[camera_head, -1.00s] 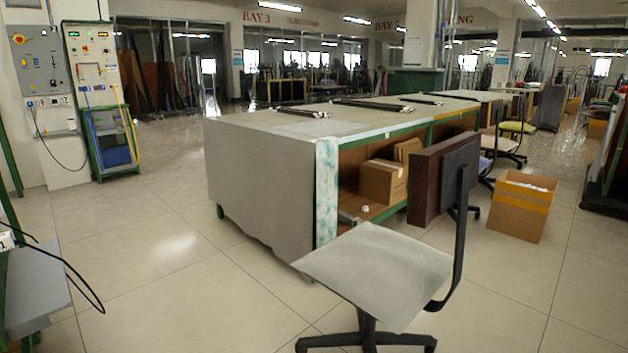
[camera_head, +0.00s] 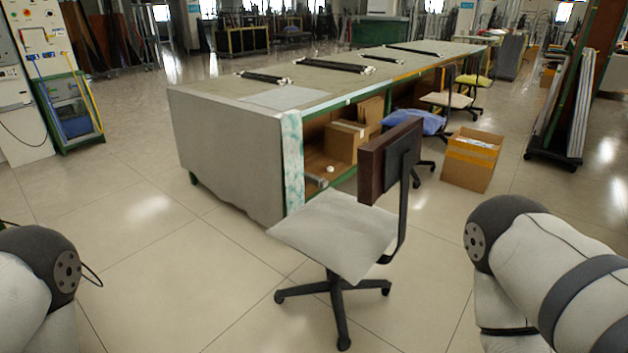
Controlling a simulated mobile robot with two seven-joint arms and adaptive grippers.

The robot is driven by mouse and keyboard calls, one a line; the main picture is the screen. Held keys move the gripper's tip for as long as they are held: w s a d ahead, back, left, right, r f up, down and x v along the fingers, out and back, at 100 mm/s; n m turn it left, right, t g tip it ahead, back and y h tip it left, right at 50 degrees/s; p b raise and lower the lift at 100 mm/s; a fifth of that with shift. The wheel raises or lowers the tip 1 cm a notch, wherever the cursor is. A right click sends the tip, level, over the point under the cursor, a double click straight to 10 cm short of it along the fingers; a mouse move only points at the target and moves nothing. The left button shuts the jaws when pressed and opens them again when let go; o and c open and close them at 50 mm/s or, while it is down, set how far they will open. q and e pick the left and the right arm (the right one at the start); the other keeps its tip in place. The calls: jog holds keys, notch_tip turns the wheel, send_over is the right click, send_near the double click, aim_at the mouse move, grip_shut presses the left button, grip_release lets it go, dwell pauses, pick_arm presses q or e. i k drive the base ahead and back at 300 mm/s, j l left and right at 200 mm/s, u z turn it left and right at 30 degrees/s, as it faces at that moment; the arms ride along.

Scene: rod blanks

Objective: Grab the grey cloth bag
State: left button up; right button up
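I cannot make out a thing that is clearly a grey cloth bag in the head view. A grey, flat covering lies on the seat of the nearest office chair (camera_head: 338,236); it reads as the seat itself, not clearly a bag. A bunched blue cloth (camera_head: 415,121) lies on the chair behind it. Parts of both my arms show at the lower left and lower right edges. Neither of my grippers is in view.
A long workbench (camera_head: 228,160) stands in the middle, with dark rods (camera_head: 330,65) on top and a cardboard box (camera_head: 346,141) on its shelf. An open carton (camera_head: 472,160) stands on the floor at right. The tiled floor left of the bench is clear.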

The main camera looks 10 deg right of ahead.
aim_at(321, 183)
jog(key=i+l+z, duration=1.05)
jog(key=i+l, duration=0.15)
jog(key=i, duration=0.2)
jog(key=i+l+z, duration=0.15)
jog(key=i, duration=0.4)
jog(key=i+l+z, duration=0.1)
jog(key=i+l, duration=0.2)
jog(key=i, duration=0.2)
jog(key=i+l+z, duration=0.15)
jog(key=i, duration=0.4)
jog(key=i+j+u, duration=0.15)
jog(key=i+u, duration=1.2)
jog(key=i+l+u, duration=0.45)
jog(key=i+j+u, duration=0.3)
jog(key=i+j, duration=0.25)
jog(key=i+j+u, duration=0.3)
jog(key=i+j, duration=0.25)
jog(key=i, duration=0.05)
